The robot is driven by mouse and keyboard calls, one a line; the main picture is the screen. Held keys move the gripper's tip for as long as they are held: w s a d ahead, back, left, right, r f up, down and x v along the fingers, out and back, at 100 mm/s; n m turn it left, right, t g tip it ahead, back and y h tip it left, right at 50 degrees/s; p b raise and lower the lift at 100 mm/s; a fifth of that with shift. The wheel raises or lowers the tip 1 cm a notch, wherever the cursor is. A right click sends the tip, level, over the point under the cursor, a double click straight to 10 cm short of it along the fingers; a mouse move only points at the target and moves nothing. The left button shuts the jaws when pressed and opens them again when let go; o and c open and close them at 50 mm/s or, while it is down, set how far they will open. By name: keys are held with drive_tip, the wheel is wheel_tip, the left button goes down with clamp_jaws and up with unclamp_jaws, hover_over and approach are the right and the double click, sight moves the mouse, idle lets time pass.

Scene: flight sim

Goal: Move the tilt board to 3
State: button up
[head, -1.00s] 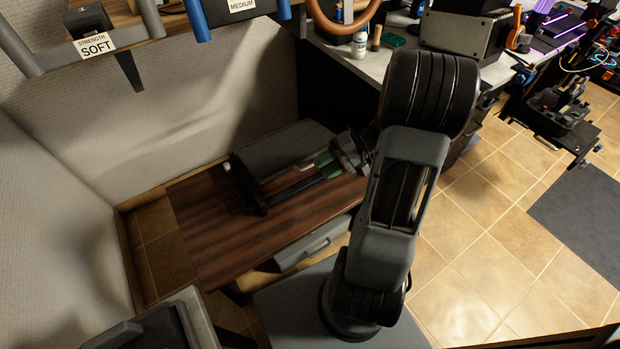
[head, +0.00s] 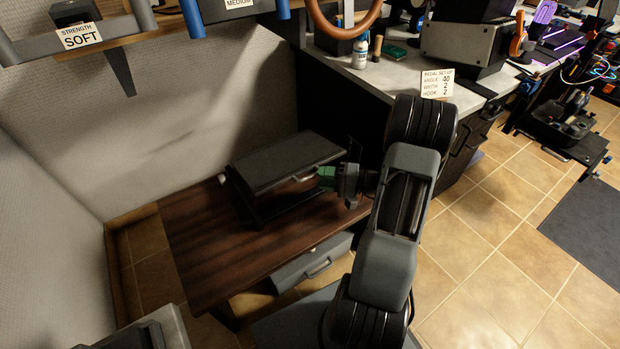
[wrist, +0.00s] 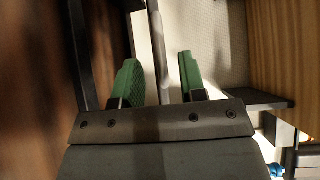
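The tilt board (head: 288,160), a dark flat panel on a black frame, stands on the low brown wooden table (head: 205,255). Its panel is raised above the table, with dark space beneath its near side. My gripper (head: 326,177), with green fingers, is at the board's right side, close to its near right corner. In the wrist view the two green fingers (wrist: 160,72) are apart, with a thin bar (wrist: 158,45) seen between them. I cannot tell whether a finger touches the board. The angle marks of the board cannot be read.
A card reading "PEDAL SETUP" (head: 437,83) stands on the desk at right; its numbers are hard to read. Grey partition walls (head: 190,120) close in the table behind and left. A grey drawer (head: 312,262) is under the table. Tiled floor (head: 480,215) is free at right.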

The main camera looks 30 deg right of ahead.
sight(310, 175)
drive_tip(key=shift+b+x, duration=0.3)
drive_tip(key=shift+x, duration=2.05)
clamp_jaws()
